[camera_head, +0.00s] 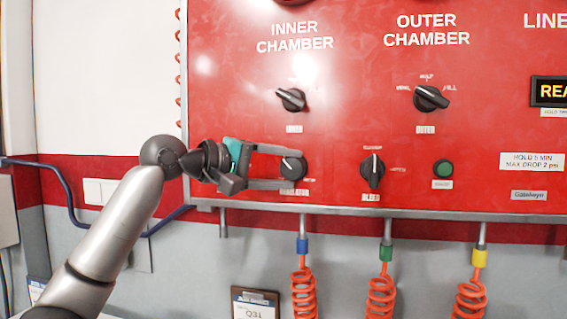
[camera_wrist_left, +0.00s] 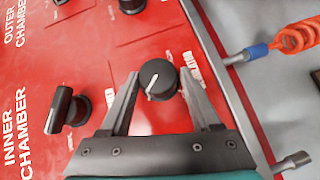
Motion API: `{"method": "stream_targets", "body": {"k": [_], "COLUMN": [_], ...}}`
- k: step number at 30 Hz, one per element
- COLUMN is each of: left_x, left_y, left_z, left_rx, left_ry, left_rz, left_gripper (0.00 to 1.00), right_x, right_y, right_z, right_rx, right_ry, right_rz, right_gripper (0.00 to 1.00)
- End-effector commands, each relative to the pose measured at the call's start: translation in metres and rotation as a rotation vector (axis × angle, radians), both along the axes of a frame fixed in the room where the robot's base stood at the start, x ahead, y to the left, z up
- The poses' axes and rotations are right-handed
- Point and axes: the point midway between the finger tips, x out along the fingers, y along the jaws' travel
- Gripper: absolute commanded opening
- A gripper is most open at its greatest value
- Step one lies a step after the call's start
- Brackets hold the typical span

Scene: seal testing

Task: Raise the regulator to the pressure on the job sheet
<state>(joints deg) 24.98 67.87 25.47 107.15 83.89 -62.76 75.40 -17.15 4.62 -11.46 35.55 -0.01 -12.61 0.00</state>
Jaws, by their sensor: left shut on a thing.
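The regulator knob (camera_head: 293,168) is a round black knob with a white pointer line, low on the red panel under the INNER CHAMBER heading. My left gripper (camera_head: 286,168) reaches it from the left, with one finger above and one below. In the left wrist view the knob (camera_wrist_left: 157,79) sits between the two fingertips (camera_wrist_left: 158,88), and the gripper is shut on it. The job sheet may be the clipboard (camera_head: 255,303) at the bottom edge, marked Q31; its smaller print is too small to read. My right gripper is not in view.
Two black selector knobs (camera_head: 291,99) (camera_head: 431,98) stand out above, and a third (camera_head: 372,170) is right of the regulator. A green button (camera_head: 443,168) is further right. Coiled orange hoses (camera_head: 303,290) hang under the panel's bottom edge. A blue hose (camera_head: 72,208) runs along the left wall.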

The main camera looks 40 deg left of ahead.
Motion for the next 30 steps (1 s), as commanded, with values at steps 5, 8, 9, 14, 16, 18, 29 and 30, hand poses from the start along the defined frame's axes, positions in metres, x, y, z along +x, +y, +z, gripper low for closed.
{"method": "stream_targets", "body": {"k": [5,8,9,14,16,18,29,30], "left_x": [-0.001,-0.001,-0.001,0.000,0.000,0.000,0.000,0.000], "left_y": [0.000,0.000,0.000,-0.001,-0.001,-0.001,-0.001,-0.001], "left_z": [0.014,0.015,0.015,0.016,0.015,0.015,0.014,0.014], "left_rx": [0.115,0.178,0.203,0.290,0.319,0.343,0.397,0.397], "left_ry": [0.044,0.078,0.091,0.136,0.153,0.166,0.194,0.194], "left_rz": [0.003,0.003,0.003,0.004,0.004,0.004,0.004,0.004], "left_gripper": [0.08,0.08,0.08,0.08,0.08,0.08,0.08,0.08], "right_x": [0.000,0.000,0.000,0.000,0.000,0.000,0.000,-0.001], "right_y": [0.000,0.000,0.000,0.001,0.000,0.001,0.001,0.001], "right_z": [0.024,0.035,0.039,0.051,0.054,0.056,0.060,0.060], "right_rx": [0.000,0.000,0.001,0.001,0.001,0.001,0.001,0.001], "right_ry": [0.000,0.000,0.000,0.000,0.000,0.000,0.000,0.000], "right_rz": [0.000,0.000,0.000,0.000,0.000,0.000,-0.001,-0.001], "right_gripper": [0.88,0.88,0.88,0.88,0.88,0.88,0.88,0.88]}}
